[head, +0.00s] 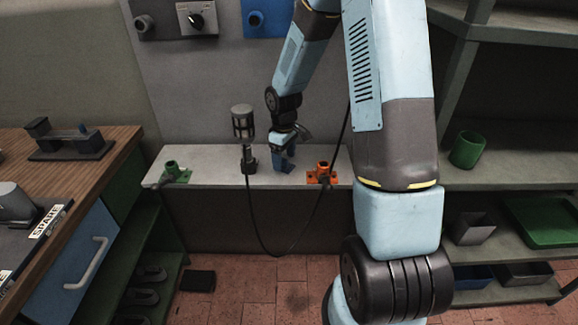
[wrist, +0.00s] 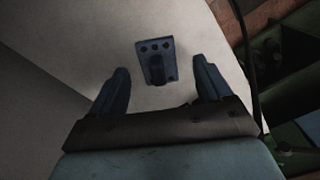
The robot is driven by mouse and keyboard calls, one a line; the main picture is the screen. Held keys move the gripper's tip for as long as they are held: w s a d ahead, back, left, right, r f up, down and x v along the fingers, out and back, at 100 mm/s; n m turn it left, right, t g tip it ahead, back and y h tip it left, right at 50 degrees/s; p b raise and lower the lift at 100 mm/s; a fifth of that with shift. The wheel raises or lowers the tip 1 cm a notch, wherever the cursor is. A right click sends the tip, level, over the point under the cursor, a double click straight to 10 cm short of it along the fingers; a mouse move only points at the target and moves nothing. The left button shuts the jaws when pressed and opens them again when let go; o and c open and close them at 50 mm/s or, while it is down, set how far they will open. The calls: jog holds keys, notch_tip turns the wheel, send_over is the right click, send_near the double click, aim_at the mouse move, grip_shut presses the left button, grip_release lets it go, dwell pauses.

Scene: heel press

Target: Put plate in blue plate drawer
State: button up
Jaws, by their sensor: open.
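A small blue plate (wrist: 168,48) with a row of three holes and a raised round stub lies on the pale ledge. In the wrist view it shows between and just past my fingertips, with gaps on both sides. My gripper (wrist: 160,72) is open and empty above it. In the head view my gripper (head: 283,153) reaches down at the ledge's middle; the plate is hard to tell from the blue fingers there. The blue drawer (head: 72,265) with a pale handle is under the wooden bench at left and looks shut.
On the ledge (head: 215,169) stand a green fitting (head: 173,172), a dark corded tool (head: 246,140) and an orange fitting (head: 322,173). The cord hangs down in front. Shelves at right hold a green cup (head: 466,149) and trays. A dark block (head: 198,281) lies on the floor.

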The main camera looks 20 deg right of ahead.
jog(key=shift+f, duration=1.05)
jog(key=shift+c, duration=0.4)
jog(key=c, duration=1.3)
